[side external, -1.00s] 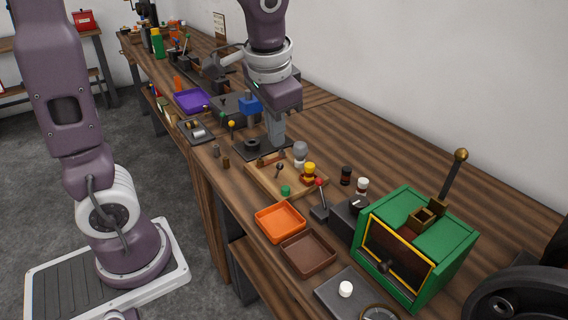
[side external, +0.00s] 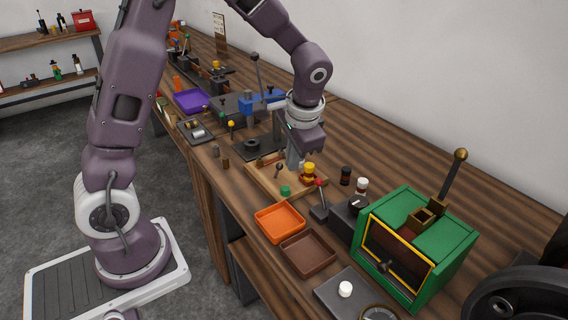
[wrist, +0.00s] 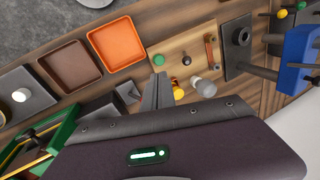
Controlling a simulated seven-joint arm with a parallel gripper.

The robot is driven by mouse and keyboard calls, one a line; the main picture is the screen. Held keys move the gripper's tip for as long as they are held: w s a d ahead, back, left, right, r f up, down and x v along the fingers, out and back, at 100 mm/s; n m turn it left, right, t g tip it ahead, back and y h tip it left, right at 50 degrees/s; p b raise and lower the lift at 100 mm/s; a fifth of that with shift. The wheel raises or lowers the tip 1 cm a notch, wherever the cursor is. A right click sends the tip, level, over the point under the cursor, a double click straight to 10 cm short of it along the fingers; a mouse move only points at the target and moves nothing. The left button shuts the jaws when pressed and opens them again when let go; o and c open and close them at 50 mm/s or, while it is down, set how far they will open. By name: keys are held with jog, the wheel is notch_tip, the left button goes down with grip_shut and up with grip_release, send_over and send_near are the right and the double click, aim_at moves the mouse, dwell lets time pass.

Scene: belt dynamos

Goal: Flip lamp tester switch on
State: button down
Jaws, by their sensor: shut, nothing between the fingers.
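A green button (side external: 285,190) and a yellow lamp (side external: 309,170) are on the board. A grey-white bulb (wrist: 204,87) shows in the wrist view but is hidden in the side view. My gripper (side external: 294,164) is shut and empty, pointing down over the board just right of the black switch. I cannot tell whether it touches anything.
An orange tray (side external: 280,222) and a brown tray (side external: 307,252) lie in front. A red-tipped lever (side external: 320,184) and a green box (side external: 420,240) with a tall brass-knobbed lever stand to the right. A black-based fixture (side external: 252,145) and blue device (side external: 262,101) stand behind.

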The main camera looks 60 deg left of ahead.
aim_at(278, 171)
jog(key=a+f, duration=0.2)
jog(key=f, duration=0.1)
jog(key=a+f, duration=0.1)
jog(key=shift+w+a+f, duration=0.25)
jog(key=shift+w+a, duration=0.1)
jog(key=shift+w, duration=0.05)
jog(key=shift+w+a+f, duration=0.1)
jog(key=shift+a+f, duration=0.05)
jog(key=shift+a, duration=0.5)
jog(key=shift+a, duration=0.15)
